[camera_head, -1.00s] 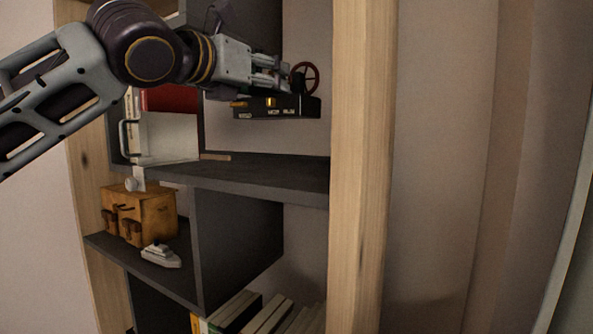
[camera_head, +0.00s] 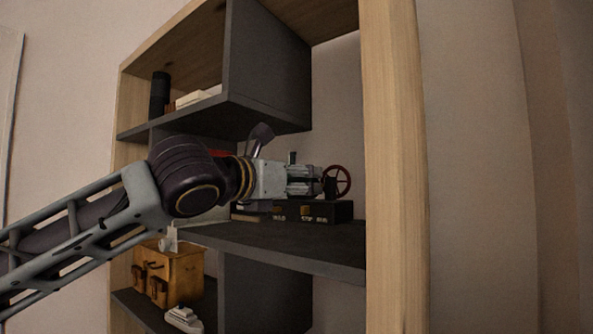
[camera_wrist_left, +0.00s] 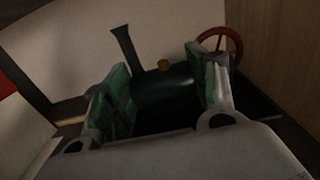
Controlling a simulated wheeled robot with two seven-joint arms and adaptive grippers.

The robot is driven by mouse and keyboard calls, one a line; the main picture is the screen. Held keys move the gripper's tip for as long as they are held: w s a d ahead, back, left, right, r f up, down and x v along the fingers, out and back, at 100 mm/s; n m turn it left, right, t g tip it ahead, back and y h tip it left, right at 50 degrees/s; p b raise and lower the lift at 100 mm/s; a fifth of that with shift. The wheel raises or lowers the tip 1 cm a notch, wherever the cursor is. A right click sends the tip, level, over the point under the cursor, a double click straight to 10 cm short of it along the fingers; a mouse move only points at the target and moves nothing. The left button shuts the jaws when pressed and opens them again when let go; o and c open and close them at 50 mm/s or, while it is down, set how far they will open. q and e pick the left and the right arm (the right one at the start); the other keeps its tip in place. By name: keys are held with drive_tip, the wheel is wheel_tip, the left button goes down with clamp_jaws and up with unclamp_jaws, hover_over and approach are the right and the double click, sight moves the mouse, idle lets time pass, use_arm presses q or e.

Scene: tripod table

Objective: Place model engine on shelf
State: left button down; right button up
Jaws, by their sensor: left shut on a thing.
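The model engine (camera_head: 330,212) has a dark box-shaped base and a red spoked flywheel. My left gripper (camera_head: 318,182) is shut on it, inside an open compartment of the shelf (camera_head: 290,243). The base is at or just above the dark board; I cannot tell if it touches. In the left wrist view, the engine's dark green boiler (camera_wrist_left: 165,88) with a brass knob and chimney lies between the fingers of my left gripper (camera_wrist_left: 166,98). The flywheel shows behind the right finger. My right gripper is not in view.
A thick wooden upright (camera_head: 394,180) bounds the compartment on the right. An upper dark board (camera_head: 225,117) is above my arm. Below are a wooden box (camera_head: 182,272) and a small white boat (camera_head: 184,319). The front of the board under the engine is clear.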

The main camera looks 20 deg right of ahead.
sight(296, 199)
use_arm(q)
drive_tip(key=shift+s+a+r, duration=0.1)
drive_tip(key=shift+s+r, duration=0.05)
drive_tip(key=shift+f, duration=1.9)
drive_tip(key=shift+f, duration=0.1)
drive_tip(key=shift+c, duration=2.4)
unclamp_jaws()
drive_tip(key=shift+f, duration=0.1)
drive_tip(key=b+v, duration=0.2)
drive_tip(key=v, duration=1)
